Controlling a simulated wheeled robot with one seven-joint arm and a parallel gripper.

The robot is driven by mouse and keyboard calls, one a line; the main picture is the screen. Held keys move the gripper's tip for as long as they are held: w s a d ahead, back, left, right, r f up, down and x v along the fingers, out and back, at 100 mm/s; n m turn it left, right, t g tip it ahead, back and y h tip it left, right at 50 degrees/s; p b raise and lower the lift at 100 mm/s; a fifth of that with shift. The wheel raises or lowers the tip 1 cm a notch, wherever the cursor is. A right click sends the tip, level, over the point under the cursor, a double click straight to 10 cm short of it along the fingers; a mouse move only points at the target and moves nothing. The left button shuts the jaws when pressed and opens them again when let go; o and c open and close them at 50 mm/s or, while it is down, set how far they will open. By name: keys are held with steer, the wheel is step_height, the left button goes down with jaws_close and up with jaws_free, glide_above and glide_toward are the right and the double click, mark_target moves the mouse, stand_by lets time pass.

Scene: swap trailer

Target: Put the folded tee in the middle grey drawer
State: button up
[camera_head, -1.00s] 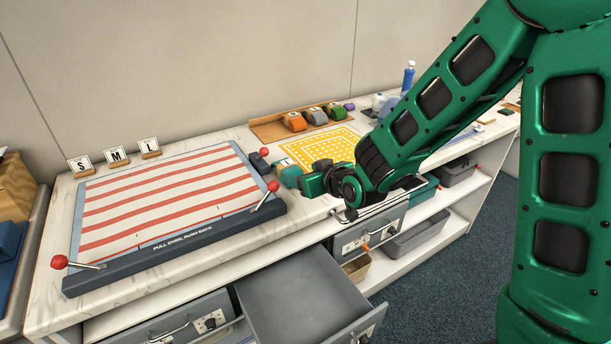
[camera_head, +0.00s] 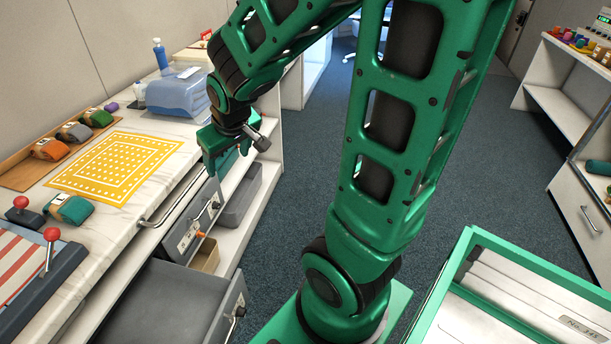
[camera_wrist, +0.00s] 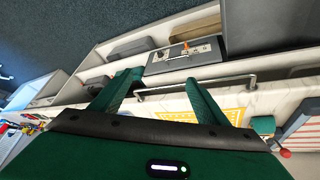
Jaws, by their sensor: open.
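A small teal folded bundle with a pale label (camera_head: 68,208), apparently the folded tee, lies on the white counter by the near left corner of a yellow patterned mat. It also shows in the wrist view (camera_wrist: 263,125). The middle grey drawer (camera_head: 165,305) is pulled out below the counter; its visible floor looks empty, and its near part is cut off by the picture edge. My gripper (camera_head: 222,165) is open and empty, off the counter's front edge, right of the bundle and apart from it. In the wrist view its fingers (camera_wrist: 162,92) are spread.
A wooden tray (camera_head: 20,176) holds orange, grey and green bundles. A press with red knobs (camera_head: 30,275) stands at left. A green-rimmed bin (camera_head: 470,250) is at right.

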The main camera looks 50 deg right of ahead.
steer(key=s+d+r+m+g, duration=0.1)
steer(key=s+d, duration=0.4)
steer(key=s, duration=0.5)
steer(key=shift+s+r+m+g, duration=0.2)
steer(key=shift+r+m+g, duration=0.15)
steer(key=shift+m+g, duration=0.5)
steer(key=s+m+g, duration=0.1)
steer(key=s, duration=0.3)
steer(key=s+r+m+g+y, duration=0.1)
steer(key=s, duration=0.3)
steer(key=s+m+g, duration=0.1)
steer(key=s, duration=0.3)
steer(key=shift+s+d+r+y, duration=0.15)
steer(key=shift+s+r+y, duration=0.2)
steer(key=shift+y, duration=0.05)
